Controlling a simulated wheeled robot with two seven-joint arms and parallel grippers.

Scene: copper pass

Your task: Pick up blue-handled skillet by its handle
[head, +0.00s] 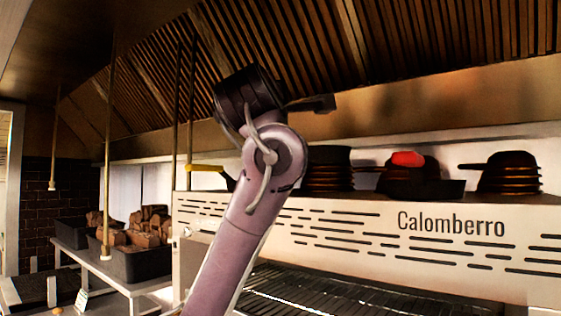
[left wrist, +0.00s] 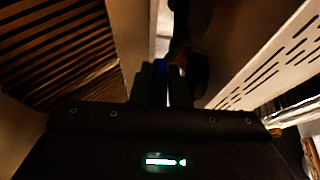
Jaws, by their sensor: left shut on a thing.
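In the head view, my left arm rises through the middle to a black wrist in front of the hood. My right gripper is in neither view.
The Calomberro grill unit (head: 350,228) carries a yellow-handled pan (head: 207,169), a pan with a red part (head: 408,159) and pan stacks (head: 510,175). The slatted hood (head: 420,45) hangs close above. Dark bins (head: 135,262) stand on a left table. Thin poles (head: 108,150) hang at left.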

